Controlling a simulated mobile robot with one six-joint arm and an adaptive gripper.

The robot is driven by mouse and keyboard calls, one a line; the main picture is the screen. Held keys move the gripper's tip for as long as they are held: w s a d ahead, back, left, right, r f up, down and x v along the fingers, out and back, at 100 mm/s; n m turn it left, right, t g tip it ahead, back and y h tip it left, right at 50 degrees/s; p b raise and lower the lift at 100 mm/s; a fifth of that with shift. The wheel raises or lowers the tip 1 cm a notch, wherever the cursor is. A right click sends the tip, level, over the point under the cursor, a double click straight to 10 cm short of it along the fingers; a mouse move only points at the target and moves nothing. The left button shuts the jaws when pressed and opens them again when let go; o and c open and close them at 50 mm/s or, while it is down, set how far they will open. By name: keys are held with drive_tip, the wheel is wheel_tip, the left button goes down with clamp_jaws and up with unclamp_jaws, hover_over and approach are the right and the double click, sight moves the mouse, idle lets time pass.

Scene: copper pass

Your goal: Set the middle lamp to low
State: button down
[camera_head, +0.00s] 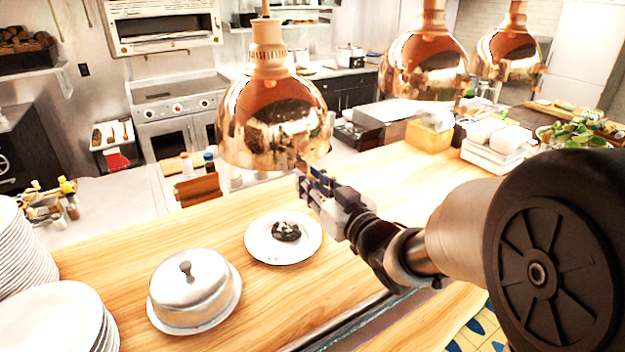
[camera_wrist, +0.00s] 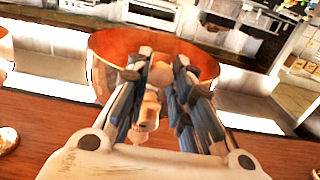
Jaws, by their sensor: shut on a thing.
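Three copper lamps hang over the wooden counter in the head view: a near left lamp (camera_head: 275,125), a centre lamp (camera_head: 425,65) and a far right lamp (camera_head: 510,55). My gripper (camera_head: 308,182) is just under the lower right rim of the near left lamp. In the wrist view a copper shade (camera_wrist: 105,45) opens in front of my fingers, with a round pale bulb (camera_wrist: 161,75) inside. My gripper (camera_wrist: 158,95) is shut on a small pale pull piece (camera_wrist: 148,112) hanging below the shade. Its setting cannot be read.
Below are a plate (camera_head: 257,248) with dark food, a domed metal cover (camera_head: 190,285) on a plate, and plate stacks (camera_head: 60,318) at left. White containers (camera_head: 490,150) and a yellow box (camera_head: 430,135) stand farther back. Another copper shade (camera_wrist: 4,48) shows at the wrist view's left edge.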

wheel_tip(320, 180, down, 2)
drive_tip(key=shift+f+b, duration=0.1)
drive_tip(key=shift+b, duration=0.4)
drive_tip(key=c, duration=1.4)
unclamp_jaws()
drive_tip(key=v, duration=0.7)
drive_tip(key=shift+s+d, duration=0.15)
drive_tip(key=shift+s, duration=0.1)
